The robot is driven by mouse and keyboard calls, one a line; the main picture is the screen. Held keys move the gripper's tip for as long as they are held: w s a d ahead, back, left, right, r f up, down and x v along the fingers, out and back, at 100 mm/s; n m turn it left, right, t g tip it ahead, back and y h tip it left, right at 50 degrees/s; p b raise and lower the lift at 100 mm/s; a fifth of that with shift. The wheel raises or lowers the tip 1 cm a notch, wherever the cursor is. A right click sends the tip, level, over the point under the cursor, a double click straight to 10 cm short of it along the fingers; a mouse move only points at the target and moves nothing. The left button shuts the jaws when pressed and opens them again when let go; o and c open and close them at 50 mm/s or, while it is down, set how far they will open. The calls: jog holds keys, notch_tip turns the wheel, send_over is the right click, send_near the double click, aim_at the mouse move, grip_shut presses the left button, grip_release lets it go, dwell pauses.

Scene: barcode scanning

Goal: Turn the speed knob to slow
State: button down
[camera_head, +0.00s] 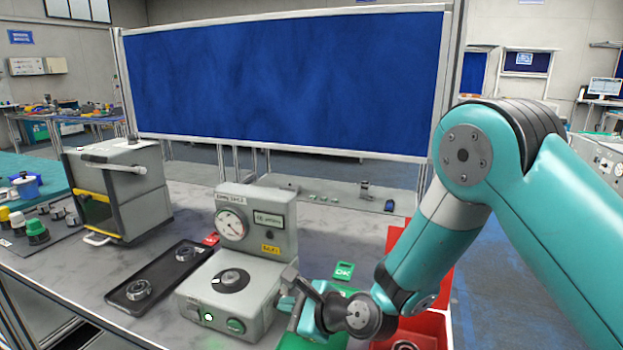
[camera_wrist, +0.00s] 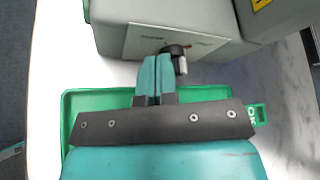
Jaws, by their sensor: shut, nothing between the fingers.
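The grey machine (camera_head: 235,290) stands on the table in the head view, with a dial gauge and small display on its upright back. In the wrist view, its side panel (camera_wrist: 160,42) carries a black speed knob (camera_wrist: 178,50) with a pale grey part below it. A thin red line and small, unreadable print show beside the knob. My gripper (camera_wrist: 156,62) is shut and empty, its teal fingertips close to the knob on its left; I cannot tell whether they touch. In the head view my gripper (camera_head: 288,302) is at the machine's right side, and the knob is mostly hidden there.
A green tray (camera_wrist: 85,100) lies under my gripper, with a green OK tag (camera_wrist: 257,114) beside it. A black tray (camera_head: 120,296) with metal parts lies left of the machine. A grey box (camera_head: 125,190) stands farther left.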

dwell(0.6)
jog(key=shift+s+a+r+p, duration=0.1)
jog(key=shift+s+r+p, duration=0.1)
jog(key=shift+s+p, duration=0.2)
jog(key=d+b, duration=0.1)
jog(key=d, duration=0.1)
jog(key=s+d+b, duration=0.1)
jog(key=d+b, duration=0.1)
jog(key=shift+s+d+f, duration=0.2)
jog(key=shift+d, duration=0.05)
jog(key=shift+s+d+r, duration=0.1)
jog(key=shift+s+d, duration=0.15)
jog(key=shift+d, duration=0.25)
jog(key=shift+r, duration=0.1)
jog(key=shift+r, duration=0.1)
